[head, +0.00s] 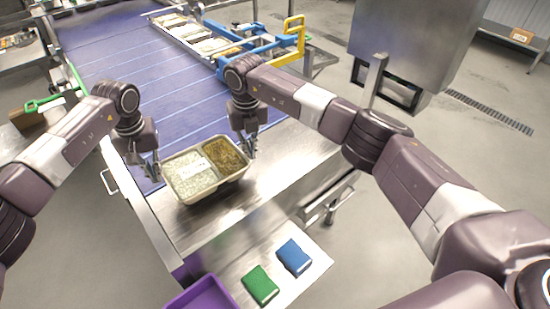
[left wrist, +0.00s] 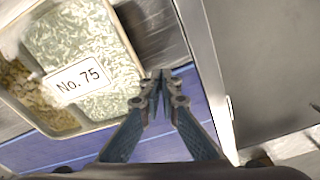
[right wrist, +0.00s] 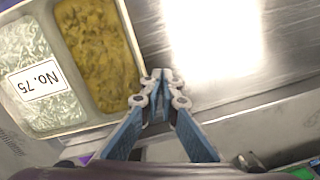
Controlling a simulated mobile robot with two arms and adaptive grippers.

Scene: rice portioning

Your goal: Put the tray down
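The tray (head: 207,199) is a pale two-compartment container at the near end of the blue belt, by the bare metal surface. White rice-like food fills its left compartment and brown-yellow food its right, with a "No. 75" label on top. My left gripper (head: 156,172) is at its left side and my right gripper (head: 250,152) at its right side. In the left wrist view the gripper fingertips (left wrist: 160,80) are together at the tray's rim. In the right wrist view the fingertips (right wrist: 162,80) are likewise together at the rim. Whether the tray's underside touches the surface is unclear.
The blue conveyor belt (head: 115,55) stretches behind. A blue-and-yellow frame with filled trays (head: 205,42) stands at the back. A green block (head: 260,285), a blue block (head: 293,257) and a purple bin (head: 205,295) are in front. Bare metal (head: 285,165) lies right of the tray.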

